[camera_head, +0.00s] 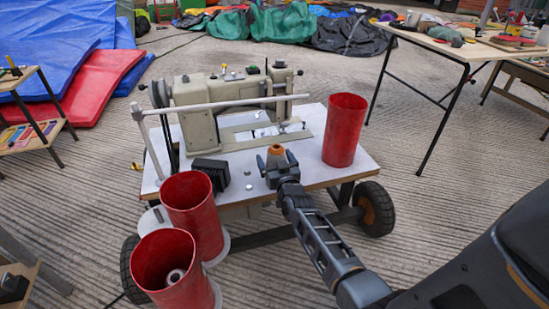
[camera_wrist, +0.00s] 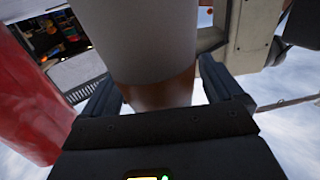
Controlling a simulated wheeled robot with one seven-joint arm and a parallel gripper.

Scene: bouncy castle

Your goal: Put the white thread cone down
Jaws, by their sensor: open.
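The white thread cone (camera_wrist: 148,40) fills the top middle of the wrist view, with its brown end (camera_wrist: 158,92) between my two fingers. In the head view only a small orange-brown tip (camera_head: 276,150) shows above my gripper (camera_head: 277,165); the white body is hidden behind it. My gripper is open, with one finger on each side of the cone, at the front of the white tabletop (camera_head: 318,172). The wrist view also shows my gripper (camera_wrist: 165,95). I cannot tell whether either finger touches the cone, or see where its base meets the tabletop.
A beige sewing machine (camera_head: 215,115) stands behind my gripper. A red tube (camera_head: 345,130) stands to the right; red appears at the wrist view's left (camera_wrist: 30,100). A black box (camera_head: 211,173) lies to the left. Two red tubes (camera_head: 195,215) (camera_head: 172,270) are at the front left.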

